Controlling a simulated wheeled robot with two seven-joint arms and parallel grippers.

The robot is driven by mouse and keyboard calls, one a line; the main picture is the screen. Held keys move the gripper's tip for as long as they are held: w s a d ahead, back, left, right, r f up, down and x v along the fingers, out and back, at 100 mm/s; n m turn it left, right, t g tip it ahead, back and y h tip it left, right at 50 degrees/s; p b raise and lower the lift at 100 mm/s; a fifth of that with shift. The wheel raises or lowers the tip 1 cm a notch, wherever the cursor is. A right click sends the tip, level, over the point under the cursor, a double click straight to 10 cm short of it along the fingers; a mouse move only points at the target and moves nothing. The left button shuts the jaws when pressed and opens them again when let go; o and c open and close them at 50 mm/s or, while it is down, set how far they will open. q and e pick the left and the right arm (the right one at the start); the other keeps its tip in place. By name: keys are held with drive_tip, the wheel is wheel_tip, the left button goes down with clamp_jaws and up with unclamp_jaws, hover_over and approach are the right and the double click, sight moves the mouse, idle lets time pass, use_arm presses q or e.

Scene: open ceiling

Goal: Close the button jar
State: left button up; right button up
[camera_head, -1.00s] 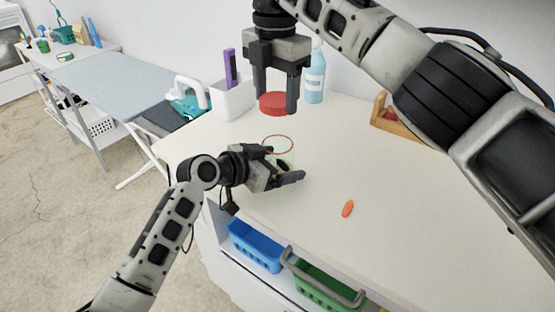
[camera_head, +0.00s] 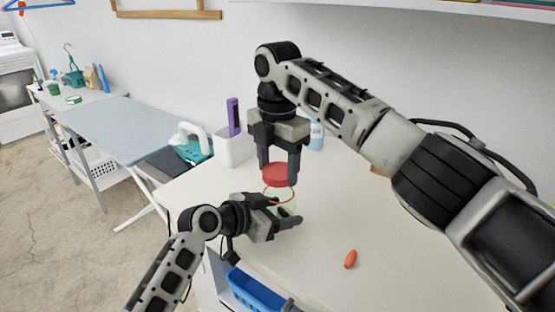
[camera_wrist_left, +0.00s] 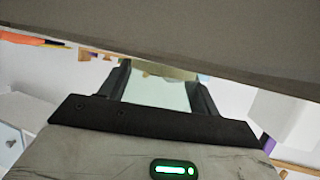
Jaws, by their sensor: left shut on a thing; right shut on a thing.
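The button jar (camera_head: 287,209) is a clear, faintly greenish glass with a thin red ring at its mouth. It stands on the white table. My left gripper (camera_head: 287,222) is shut on its lower body from the left. The left wrist view shows the pale jar (camera_wrist_left: 157,92) between the two dark fingers. My right gripper (camera_head: 279,174), pointing down, is shut on the round red lid (camera_head: 278,173). The lid is just above the jar mouth, roughly over it. I cannot tell whether it touches the rim. The left gripper hides part of the jar.
An orange capsule-shaped object (camera_head: 351,259) lies on the table to the right. A white holder (camera_head: 232,150) with a purple item (camera_head: 233,117) and a blue bottle (camera_head: 316,137) stand behind. A blue basket (camera_head: 255,291) is below the front edge. The table's right part is clear.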

sight(277, 170)
drive_tip(key=shift+f, duration=0.2)
idle(0.4)
drive_tip(key=shift+f, duration=0.75)
drive_tip(key=shift+f, duration=0.6)
use_arm(q)
clamp_jaws()
use_arm(e)
drive_tip(key=m, duration=0.5)
drive_tip(key=shift+a, duration=0.15)
drive_tip(key=m, duration=0.4)
drive_tip(key=shift+w+m, duration=0.15)
drive_tip(key=shift+m, duration=0.25)
drive_tip(key=o, duration=0.9)
